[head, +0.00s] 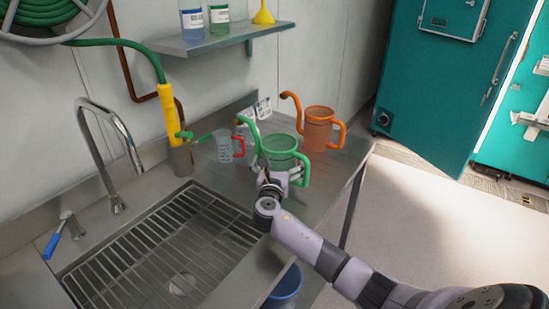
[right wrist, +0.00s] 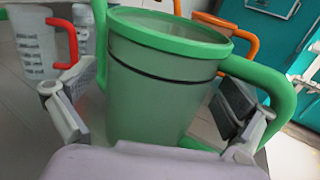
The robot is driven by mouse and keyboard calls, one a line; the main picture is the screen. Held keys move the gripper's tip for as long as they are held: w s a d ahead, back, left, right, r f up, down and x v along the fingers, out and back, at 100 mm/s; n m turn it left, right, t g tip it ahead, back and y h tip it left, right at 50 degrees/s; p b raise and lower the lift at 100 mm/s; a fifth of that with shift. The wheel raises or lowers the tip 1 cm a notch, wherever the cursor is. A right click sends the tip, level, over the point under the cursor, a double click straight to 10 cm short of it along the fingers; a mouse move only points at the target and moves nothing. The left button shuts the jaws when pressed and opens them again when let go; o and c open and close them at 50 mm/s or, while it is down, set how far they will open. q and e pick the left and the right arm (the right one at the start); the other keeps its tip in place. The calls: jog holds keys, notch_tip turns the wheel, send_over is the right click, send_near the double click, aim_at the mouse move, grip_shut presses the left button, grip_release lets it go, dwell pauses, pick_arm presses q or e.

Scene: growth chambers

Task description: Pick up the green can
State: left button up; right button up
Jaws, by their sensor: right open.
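The green can (head: 281,150) stands upright on the steel counter beside the sink. It is a translucent green watering can with a curved spout on its left and a handle on its right. In the right wrist view the green can (right wrist: 160,90) fills the middle. My right gripper (head: 270,172) is at the near side of the can. In the right wrist view its open fingers (right wrist: 158,100) stand on either side of the can's body, the right finger between body and handle. My left gripper is not in view.
An orange can (head: 319,130) stands just behind the green one. A clear measuring jug with a red handle (head: 225,147) stands to the left. The sink (head: 170,245) with its grate and faucet (head: 110,150) lies left and nearer. A shelf (head: 220,39) hangs above.

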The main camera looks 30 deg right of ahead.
jog(key=shift+x, duration=1.05)
jog(key=shift+c, duration=0.5)
jog(key=c, duration=0.9)
jog(key=shift+c, duration=0.5)
